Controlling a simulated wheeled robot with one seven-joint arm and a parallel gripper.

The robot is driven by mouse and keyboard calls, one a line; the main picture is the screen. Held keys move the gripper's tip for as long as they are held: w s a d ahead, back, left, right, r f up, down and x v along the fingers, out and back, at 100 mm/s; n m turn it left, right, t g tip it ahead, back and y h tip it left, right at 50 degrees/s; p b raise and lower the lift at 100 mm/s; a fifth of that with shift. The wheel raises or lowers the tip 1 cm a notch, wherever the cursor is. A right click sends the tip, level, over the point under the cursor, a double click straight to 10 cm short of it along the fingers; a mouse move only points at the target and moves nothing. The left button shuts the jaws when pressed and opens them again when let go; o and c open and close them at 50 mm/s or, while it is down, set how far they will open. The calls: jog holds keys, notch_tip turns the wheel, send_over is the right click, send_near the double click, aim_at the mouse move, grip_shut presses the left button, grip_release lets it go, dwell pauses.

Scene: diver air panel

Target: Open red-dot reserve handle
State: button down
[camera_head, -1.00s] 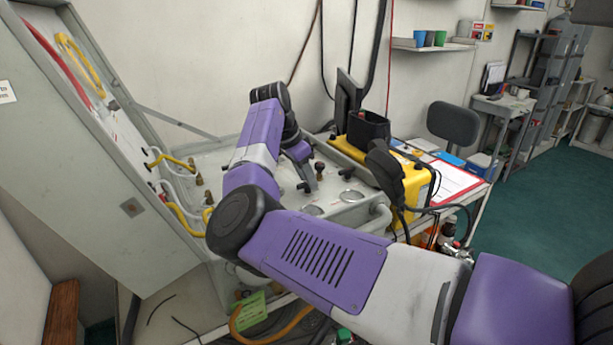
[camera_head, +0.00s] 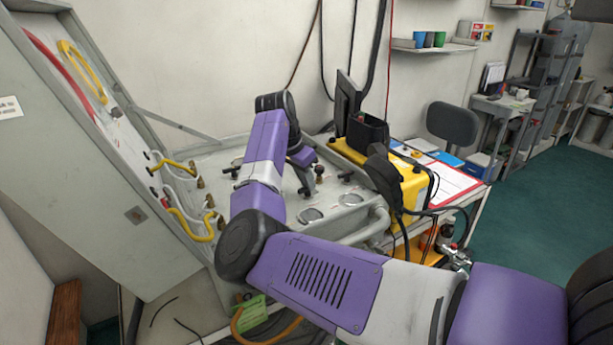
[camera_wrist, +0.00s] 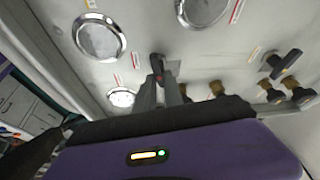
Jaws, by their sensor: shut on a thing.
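The reserve handle (camera_wrist: 157,64) is a small dark lever with a reddish mark, on the grey panel in the wrist view. My gripper (camera_wrist: 163,84) has its two grey fingers closed around this handle. The fingers hide part of it, so its exact angle is hard to tell.
Other dark handles (camera_wrist: 286,64) and brass fittings (camera_wrist: 216,88) stand to the right in the wrist view. Round gauges (camera_wrist: 99,37) lie on the panel. A raised lid (camera_head: 75,170) with hoses stands left. A yellow case (camera_head: 405,180) is at the right.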

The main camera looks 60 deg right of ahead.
jog(key=n+t+p, duration=0.1)
jog(key=n+p, duration=0.3)
jog(key=shift+s+r+n+t, duration=0.2)
jog(key=shift+n+t, duration=0.1)
jog(key=shift+t, duration=0.1)
jog(key=n+t+p, duration=0.1)
jog(key=n+p, duration=0.2)
jog(key=shift+n+p, duration=0.3)
jog(key=shift+n, duration=0.1)
jog(key=n, duration=0.1)
jog(key=n+t+p, duration=0.1)
jog(key=n, duration=0.1)
jog(key=shift+s+d+f+t+y+p, duration=0.1)
jog(key=shift+f+t+y+p, duration=0.05)
jog(key=shift+t+y+p, duration=0.2)
jog(key=shift+n+t+y, duration=0.35)
jog(key=shift+n+t, duration=0.1)
jog(key=shift+n, duration=1.25)
jog(key=c, duration=1.5)
grip_release()
jog(key=shift+o, duration=0.2)
